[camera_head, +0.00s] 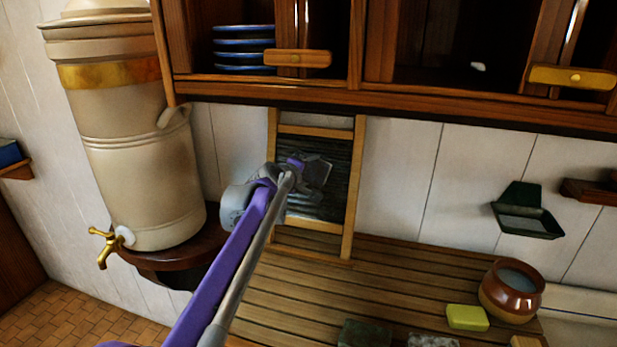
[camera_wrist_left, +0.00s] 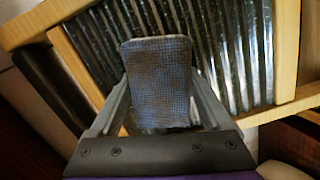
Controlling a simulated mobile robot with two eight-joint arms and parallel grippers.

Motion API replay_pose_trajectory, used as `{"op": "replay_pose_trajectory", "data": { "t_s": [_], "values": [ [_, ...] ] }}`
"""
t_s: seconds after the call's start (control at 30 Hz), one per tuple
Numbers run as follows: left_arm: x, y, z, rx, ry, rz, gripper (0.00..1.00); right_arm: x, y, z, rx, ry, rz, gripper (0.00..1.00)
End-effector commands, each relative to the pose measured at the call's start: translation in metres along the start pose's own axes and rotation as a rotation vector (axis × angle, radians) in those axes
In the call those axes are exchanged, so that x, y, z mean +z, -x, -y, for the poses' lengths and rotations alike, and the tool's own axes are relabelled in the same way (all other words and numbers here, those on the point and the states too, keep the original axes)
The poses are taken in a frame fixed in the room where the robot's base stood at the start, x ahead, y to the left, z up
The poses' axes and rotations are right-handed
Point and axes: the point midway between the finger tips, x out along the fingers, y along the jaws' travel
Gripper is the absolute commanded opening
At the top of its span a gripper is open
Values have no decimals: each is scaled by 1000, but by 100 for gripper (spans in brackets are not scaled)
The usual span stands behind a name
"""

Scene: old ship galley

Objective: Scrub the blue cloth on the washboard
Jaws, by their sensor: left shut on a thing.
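The washboard (camera_head: 348,200) leans upright against the white wall at the back of the slatted counter, with a pale wooden frame and dark ribbed metal. My left gripper (camera_head: 312,172) is in front of its ribbed face. In the left wrist view the gripper (camera_wrist_left: 160,100) is shut on the blue cloth (camera_wrist_left: 160,85), a small folded woven pad. The cloth lies over the metal ribs of the washboard (camera_wrist_left: 235,50); I cannot tell whether it touches them. In the head view the gripper mostly hides the cloth. My right gripper is not in view.
The slatted counter (camera_head: 310,285) is clear in the middle. A brown pot (camera_head: 510,290) and a yellow-green block (camera_head: 467,317) stand at its right. A large beige urn (camera_head: 140,150) with a brass tap is at left. Wooden cupboards (camera_head: 350,92) hang above the washboard.

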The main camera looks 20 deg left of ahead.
Motion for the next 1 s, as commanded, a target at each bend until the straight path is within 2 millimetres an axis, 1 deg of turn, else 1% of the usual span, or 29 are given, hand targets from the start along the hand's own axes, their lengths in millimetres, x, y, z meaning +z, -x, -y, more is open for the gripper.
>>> {"op": "replay_pose_trajectory", "data": {
  "t_s": [0.03,0.2,0.4,0.57,0.83,1.0],
  "values": [
    [-2,0,-5,1,0,-1,20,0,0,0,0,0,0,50],
    [-5,-1,-18,1,0,-1,20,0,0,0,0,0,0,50],
    [-7,-1,-23,1,0,-1,20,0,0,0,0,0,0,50],
    [-4,-1,-15,0,1,-1,20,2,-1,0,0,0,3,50],
    [3,0,10,-1,0,0,20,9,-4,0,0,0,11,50],
    [4,0,15,0,0,0,20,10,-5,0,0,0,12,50]
  ]
}}
